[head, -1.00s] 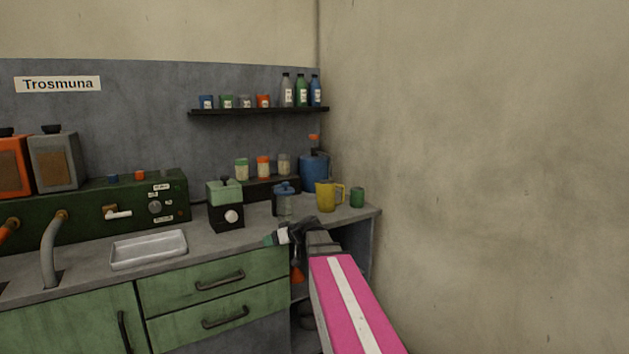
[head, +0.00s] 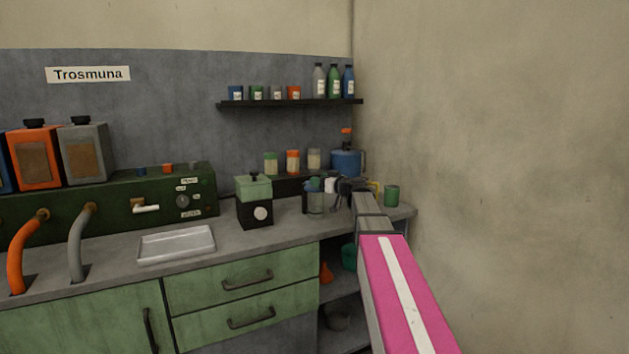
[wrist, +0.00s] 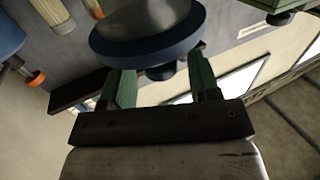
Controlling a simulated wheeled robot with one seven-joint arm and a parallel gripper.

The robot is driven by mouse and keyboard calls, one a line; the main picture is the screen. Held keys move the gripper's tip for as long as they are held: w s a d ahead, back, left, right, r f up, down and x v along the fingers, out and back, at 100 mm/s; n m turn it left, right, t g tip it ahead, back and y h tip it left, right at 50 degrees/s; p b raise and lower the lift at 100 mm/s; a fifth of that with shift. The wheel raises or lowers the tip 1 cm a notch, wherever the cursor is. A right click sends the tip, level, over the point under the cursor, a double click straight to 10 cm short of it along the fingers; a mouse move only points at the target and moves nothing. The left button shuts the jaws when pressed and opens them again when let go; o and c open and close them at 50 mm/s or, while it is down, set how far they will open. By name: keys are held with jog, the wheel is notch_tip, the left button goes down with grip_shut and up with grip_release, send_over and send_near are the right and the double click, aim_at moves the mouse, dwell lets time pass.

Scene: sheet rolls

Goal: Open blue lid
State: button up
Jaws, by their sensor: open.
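The blue lid (wrist: 145,48) fills the upper middle of the wrist view, with a small dark knob (wrist: 160,73). My gripper (wrist: 160,78) is open, its two green fingers on either side of the knob with gaps visible. In the head view my gripper (head: 322,185) is at the top of the clear jar (head: 316,204) on the counter and covers much of the lid there. Whether the lid is seated on the jar is hidden.
A green-topped box (head: 254,202) stands left of the jar. A yellow jug (head: 375,187), mostly behind my arm, and a green cup (head: 391,196) are to the right. A blue container (head: 346,163) stands behind. A white tray (head: 177,244) lies on the counter at left.

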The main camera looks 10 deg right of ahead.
jog(key=shift+x, duration=1.6)
grip_shut()
